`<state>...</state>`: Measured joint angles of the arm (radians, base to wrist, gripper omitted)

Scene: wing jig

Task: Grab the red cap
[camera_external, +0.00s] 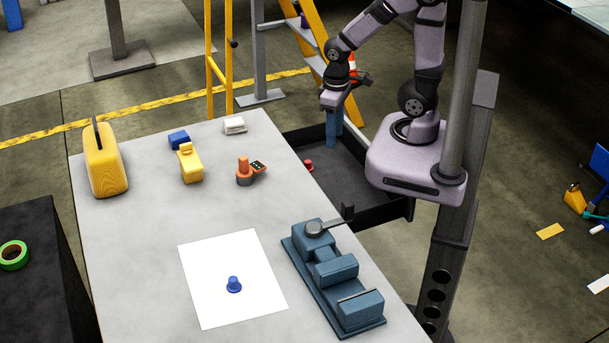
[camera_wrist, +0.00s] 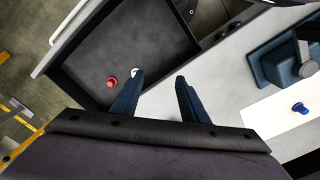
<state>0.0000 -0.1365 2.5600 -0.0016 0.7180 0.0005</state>
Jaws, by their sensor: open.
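The red cap (camera_external: 308,165) is small and sits in the dark tray, close to the tray's side by the table. In the wrist view the red cap (camera_wrist: 112,82) lies on the tray floor, left of my left finger and apart from it. My gripper (camera_external: 332,145) points down above the tray, higher than the cap and to its right in the external view. In the wrist view my gripper (camera_wrist: 160,76) has its two blue fingers spread apart with nothing between them.
The dark tray (camera_external: 382,216) has raised walls beside the grey table (camera_external: 150,235). A blue vise-like fixture (camera_external: 335,275) stands near the table's right edge. A blue cap (camera_external: 234,285) is on a white sheet (camera_external: 205,257). Yellow and orange tools stand farther back.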

